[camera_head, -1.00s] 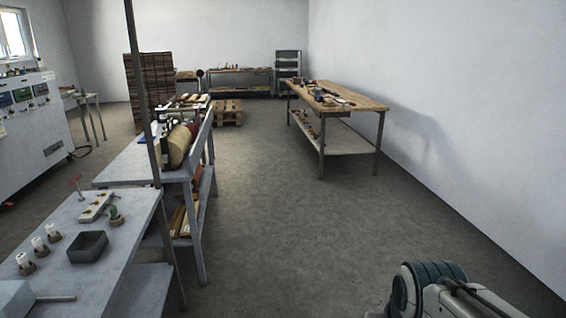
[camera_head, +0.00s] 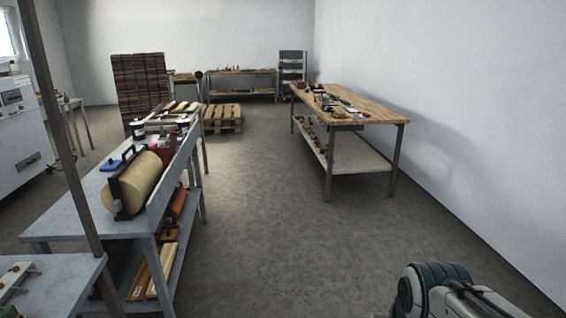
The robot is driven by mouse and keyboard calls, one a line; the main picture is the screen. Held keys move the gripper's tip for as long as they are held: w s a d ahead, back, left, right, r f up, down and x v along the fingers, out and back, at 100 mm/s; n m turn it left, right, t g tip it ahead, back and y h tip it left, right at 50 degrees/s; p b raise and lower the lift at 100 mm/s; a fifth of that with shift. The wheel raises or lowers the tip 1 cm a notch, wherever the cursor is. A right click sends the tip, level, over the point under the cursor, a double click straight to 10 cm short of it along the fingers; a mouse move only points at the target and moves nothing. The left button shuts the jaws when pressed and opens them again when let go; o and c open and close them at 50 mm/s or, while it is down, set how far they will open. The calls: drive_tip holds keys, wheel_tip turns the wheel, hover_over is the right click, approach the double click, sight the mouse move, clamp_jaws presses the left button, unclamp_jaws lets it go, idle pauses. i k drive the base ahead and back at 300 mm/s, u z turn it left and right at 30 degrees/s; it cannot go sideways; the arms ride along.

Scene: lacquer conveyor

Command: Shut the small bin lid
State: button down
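No small bin and no bin lid can be made out in this view. Part of my arm shows at the lower right, a white link with a dark green ribbed joint. My gripper is outside the picture, so its state is hidden.
A grey bench (camera_head: 82,206) with a beige roll (camera_head: 137,184) stands on the left, beside a metal post (camera_head: 68,150). A wooden-topped table (camera_head: 352,108) stands right, near the wall. A pallet (camera_head: 222,119) and stacked brown sheets (camera_head: 141,88) are behind. The floor between (camera_head: 250,190) is clear.

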sight(172, 138)
drive_tip(key=i, duration=1.4)
drive_tip(key=u, duration=1.1)
drive_tip(key=i, duration=2.15)
